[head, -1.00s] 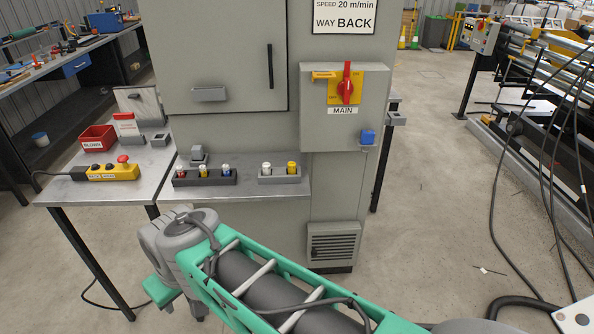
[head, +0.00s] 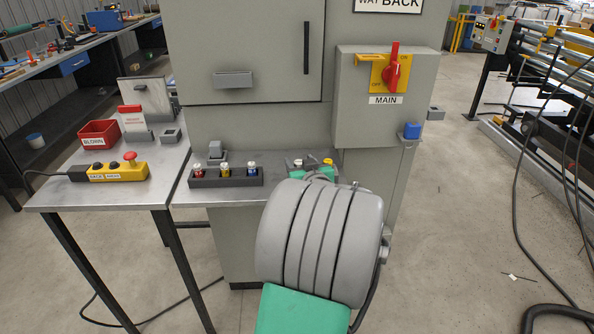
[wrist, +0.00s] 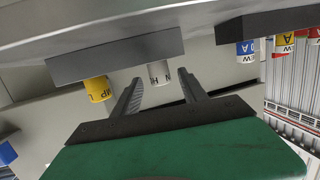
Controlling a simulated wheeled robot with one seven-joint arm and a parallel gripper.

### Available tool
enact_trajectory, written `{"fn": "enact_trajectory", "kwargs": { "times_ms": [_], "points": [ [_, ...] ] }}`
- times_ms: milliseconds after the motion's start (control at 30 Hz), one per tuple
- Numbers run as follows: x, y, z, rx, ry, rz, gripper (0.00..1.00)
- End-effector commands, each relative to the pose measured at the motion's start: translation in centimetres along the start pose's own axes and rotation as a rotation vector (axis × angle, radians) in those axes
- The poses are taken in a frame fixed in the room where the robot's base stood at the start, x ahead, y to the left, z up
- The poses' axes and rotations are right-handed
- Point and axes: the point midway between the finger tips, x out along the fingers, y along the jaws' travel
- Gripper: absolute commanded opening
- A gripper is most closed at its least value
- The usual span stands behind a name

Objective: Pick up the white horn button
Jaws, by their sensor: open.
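The white horn button (wrist: 159,73) hangs from a dark grey block in the wrist view, which looks upside down; part of its lettering reads "H" and "N". My gripper (wrist: 160,77) is open, its two dark fingers on either side of the button in the picture. Whether the fingertips overlap it in depth I cannot tell. In the head view the block with the white button (head: 297,164) is at the right end of the shelf, partly behind my arm, and the fingers are hidden there.
A yellow button (wrist: 97,89) stands in the same block beside the white one. A dark rack (head: 226,177) with red, yellow and blue buttons is left of it. The grey cabinet (head: 250,60) rises behind. A yellow control box (head: 118,172) and red bin (head: 99,134) are on the left table.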

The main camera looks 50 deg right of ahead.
Motion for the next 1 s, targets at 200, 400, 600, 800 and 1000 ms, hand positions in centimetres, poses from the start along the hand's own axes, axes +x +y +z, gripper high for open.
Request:
{"fn": "enact_trajectory", "kwargs": {
  "times_ms": [200, 400, 600, 800, 1000],
  "points": [
    [3.6, -0.2, 0.3, 0.0, -0.003, -0.002, 0.5],
    [3.8, -0.2, 0.2, 0.0, -0.001, 0.0, 0.5],
    [3.8, -0.2, 0.2, 0.0, -0.001, 0.0, 0.37],
    [3.8, -0.2, 0.2, 0.0, -0.002, 0.0, 0.21],
    [3.8, -0.2, 0.2, 0.0, -0.002, 0.0, 0.05]
  ]
}}
